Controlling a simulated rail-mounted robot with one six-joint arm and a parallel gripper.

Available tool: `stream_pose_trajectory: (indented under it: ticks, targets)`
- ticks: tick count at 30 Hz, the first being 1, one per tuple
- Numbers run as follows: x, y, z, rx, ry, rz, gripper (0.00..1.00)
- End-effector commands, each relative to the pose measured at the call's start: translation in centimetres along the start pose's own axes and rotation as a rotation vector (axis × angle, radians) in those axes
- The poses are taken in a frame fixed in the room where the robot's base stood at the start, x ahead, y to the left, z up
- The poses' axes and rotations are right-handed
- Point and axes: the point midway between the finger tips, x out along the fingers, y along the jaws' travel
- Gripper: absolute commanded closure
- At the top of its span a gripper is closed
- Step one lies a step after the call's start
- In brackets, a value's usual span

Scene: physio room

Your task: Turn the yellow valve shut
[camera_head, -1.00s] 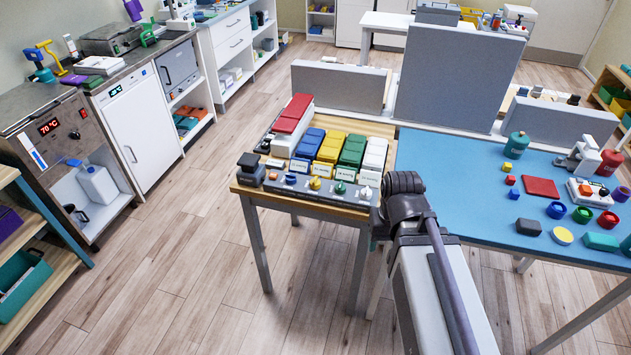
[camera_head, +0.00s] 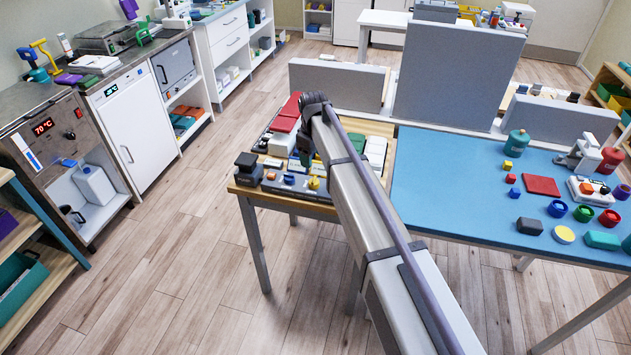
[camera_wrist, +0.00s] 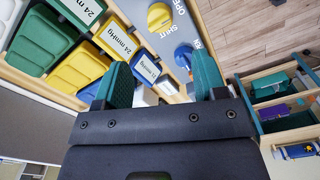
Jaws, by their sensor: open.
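The yellow valve (camera_head: 314,184) sits on a grey strip along the front of the wooden table. In the wrist view the yellow valve (camera_wrist: 160,17) is a round knob near the top edge, with lettering for OPEN and SHUT beside it. A blue valve (camera_wrist: 183,55) sits beside it on the grey panel. My gripper (camera_wrist: 163,68) is open, with its two teal fingers apart and nothing held. The yellow valve lies beyond the fingertips, not between them. In the head view my gripper (camera_head: 304,146) is over the coloured boxes, partly hidden by my arm.
Blue, yellow and green labelled boxes (camera_wrist: 75,68) stand close to the fingers. A red box (camera_head: 284,124) and a dark block (camera_head: 247,163) are on the wooden table. The blue-topped table (camera_head: 440,190) at right holds several small objects.

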Motion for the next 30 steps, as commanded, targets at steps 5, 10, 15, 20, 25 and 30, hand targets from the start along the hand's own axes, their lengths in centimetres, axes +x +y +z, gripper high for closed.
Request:
stream_pose_trajectory:
  ticks: [5, 10, 15, 20, 25, 30]
  targets:
    - [4.3, 0.0, 0.1, 0.002, 0.000, 0.000, 0.35]
    - [8.4, 0.0, 0.1, 0.003, 0.000, 0.000, 0.35]
    - [10.3, 0.0, 0.1, 0.003, 0.000, 0.000, 0.35]
    - [10.1, 0.0, 0.1, 0.004, 0.000, 0.000, 0.35]
    - [10.1, 0.0, 0.1, 0.004, 0.000, 0.000, 0.41]
    - [10.1, 0.0, 0.1, 0.004, 0.000, 0.000, 0.57]
